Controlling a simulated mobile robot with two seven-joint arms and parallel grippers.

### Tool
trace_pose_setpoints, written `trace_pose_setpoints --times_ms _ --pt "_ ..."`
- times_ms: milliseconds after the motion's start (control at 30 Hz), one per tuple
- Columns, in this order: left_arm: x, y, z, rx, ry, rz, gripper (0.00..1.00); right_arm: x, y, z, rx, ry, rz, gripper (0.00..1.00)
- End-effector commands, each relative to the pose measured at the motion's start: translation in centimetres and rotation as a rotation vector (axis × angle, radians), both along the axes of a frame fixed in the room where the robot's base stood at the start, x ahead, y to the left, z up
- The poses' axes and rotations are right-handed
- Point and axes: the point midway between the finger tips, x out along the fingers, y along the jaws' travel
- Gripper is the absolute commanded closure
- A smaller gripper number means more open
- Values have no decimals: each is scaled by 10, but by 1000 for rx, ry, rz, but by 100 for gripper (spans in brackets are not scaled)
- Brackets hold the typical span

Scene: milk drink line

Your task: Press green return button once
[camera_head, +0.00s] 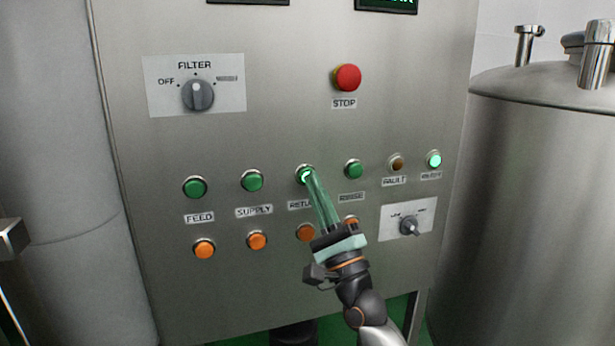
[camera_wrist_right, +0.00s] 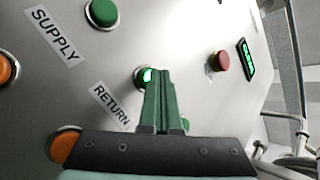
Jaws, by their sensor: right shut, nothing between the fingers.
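The green return button (camera_head: 304,169) is on the control panel (camera_head: 290,130), above the partly covered RETURN label (camera_head: 299,205). It looks brightly lit. My right gripper (camera_head: 309,180) is shut and empty, its green fingers reaching up to the button and covering part of it. In the right wrist view the closed fingertips (camera_wrist_right: 158,73) overlap the right side of the lit return button (camera_wrist_right: 143,77). The tips look to be at the button's face; I cannot tell how far it is pressed in. My left gripper is not in view.
Green feed (camera_head: 195,187) and supply (camera_head: 252,180) buttons sit left of the return button, another green button (camera_head: 353,169) right. Orange buttons (camera_head: 204,249) run below, one partly behind my gripper. The red stop button (camera_head: 346,77) is higher. A steel tank (camera_head: 540,180) stands right.

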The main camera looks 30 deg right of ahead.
Motion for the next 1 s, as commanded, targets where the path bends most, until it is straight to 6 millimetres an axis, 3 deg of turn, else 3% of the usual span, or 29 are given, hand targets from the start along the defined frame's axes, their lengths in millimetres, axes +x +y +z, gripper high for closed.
trace_pose_setpoints --times_ms 567,1000 --pt "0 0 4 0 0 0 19 -14 3 0 0 1 0 100" --pt "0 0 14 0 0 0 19 -53 13 0 1 1 0 100"
